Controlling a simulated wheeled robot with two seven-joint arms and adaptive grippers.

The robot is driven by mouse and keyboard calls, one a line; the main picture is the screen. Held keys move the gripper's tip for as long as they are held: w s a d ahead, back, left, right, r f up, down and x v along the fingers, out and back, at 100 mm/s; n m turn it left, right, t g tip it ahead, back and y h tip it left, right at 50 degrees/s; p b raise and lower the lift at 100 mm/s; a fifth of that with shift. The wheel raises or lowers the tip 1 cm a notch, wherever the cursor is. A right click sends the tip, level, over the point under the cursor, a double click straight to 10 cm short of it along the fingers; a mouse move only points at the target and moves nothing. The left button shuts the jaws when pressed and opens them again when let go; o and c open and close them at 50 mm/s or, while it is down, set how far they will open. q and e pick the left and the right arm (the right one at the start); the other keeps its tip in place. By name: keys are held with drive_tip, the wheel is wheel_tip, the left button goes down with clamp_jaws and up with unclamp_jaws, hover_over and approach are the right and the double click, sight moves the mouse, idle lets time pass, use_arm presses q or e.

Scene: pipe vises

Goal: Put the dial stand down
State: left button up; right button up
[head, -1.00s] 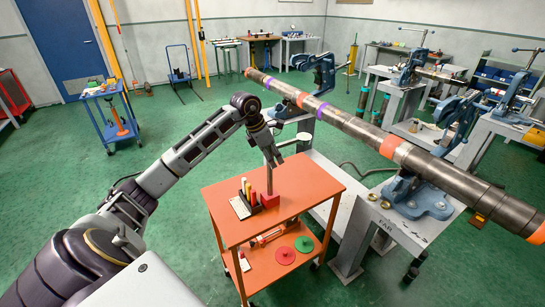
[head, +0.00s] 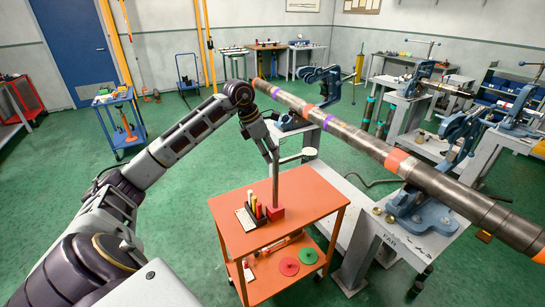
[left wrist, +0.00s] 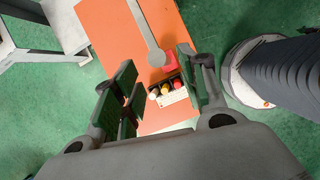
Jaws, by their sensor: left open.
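The dial stand has a red block base (head: 276,212) and an upright grey post (head: 275,182). A pale arm with a round end (head: 309,153) shows to the right near its top. The base rests on the orange cart top (head: 310,201). My left gripper (head: 270,151) is open beside the top of the post; from the head view I cannot tell whether it touches. In the left wrist view the open, empty fingers (left wrist: 157,65) are spread, with the stand's grey arm (left wrist: 142,22) and red base (left wrist: 169,63) beyond them. My right gripper is out of view.
The lower shelf carries a red disc (head: 289,266) and a green disc (head: 307,256). A long pipe (head: 345,134) in blue vises (head: 420,207) runs along the right.

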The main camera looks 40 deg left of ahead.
use_arm(q)
drive_tip(key=shift+v, duration=1.1)
drive_tip(key=shift+s+f, duration=0.1)
